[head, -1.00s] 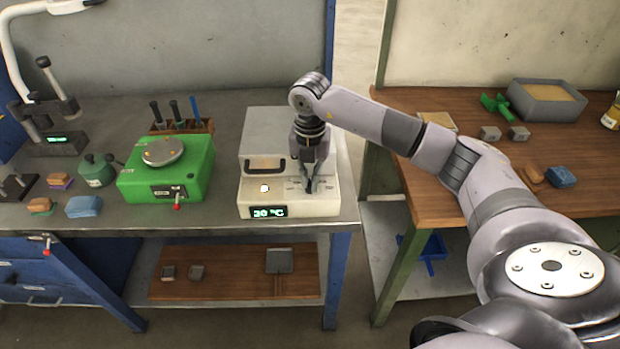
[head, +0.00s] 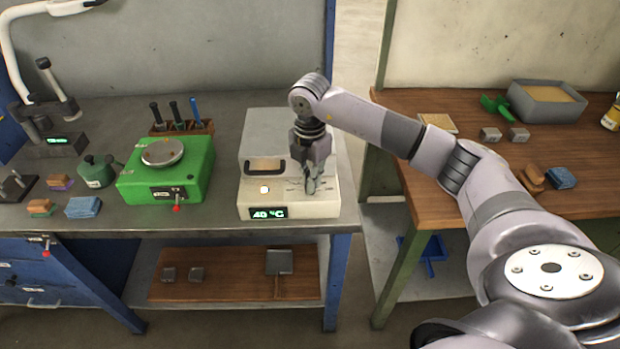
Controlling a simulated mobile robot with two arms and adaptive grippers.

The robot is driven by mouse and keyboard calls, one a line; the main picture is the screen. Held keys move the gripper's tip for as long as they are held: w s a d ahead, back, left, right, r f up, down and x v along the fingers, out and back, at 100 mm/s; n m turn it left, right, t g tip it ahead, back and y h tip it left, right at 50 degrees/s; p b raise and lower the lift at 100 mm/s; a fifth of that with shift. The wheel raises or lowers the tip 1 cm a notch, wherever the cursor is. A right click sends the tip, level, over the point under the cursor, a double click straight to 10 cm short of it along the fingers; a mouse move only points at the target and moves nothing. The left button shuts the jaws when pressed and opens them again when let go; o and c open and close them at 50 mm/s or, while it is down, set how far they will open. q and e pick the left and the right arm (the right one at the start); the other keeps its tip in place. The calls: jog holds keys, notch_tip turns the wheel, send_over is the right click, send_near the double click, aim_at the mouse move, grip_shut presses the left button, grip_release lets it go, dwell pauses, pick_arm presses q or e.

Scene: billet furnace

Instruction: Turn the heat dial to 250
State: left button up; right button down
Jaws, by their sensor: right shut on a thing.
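The white furnace (head: 253,197) stands near the right end of the grey bench. Its green display (head: 269,213) reads 40 °C. A small lit round button (head: 264,189) sits on its top panel, left of my gripper. My right gripper (head: 311,190) points down at the right part of that panel, its fingers shut on the heat dial. The dial itself is hidden by the fingers, and so are parts of the scale marks around it. My left gripper is not in view.
A green device (head: 150,184) with a round plate stands left of the furnace, with a tool rack (head: 182,127) behind it. A dark handle (head: 265,166) is on the furnace's front. A wooden table (head: 440,190) stands at the right, across a gap.

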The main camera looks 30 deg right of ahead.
jog(key=shift+w, duration=0.1)
jog(key=c, duration=1.7)
grip_release()
notch_tip(320, 180, up, 12)
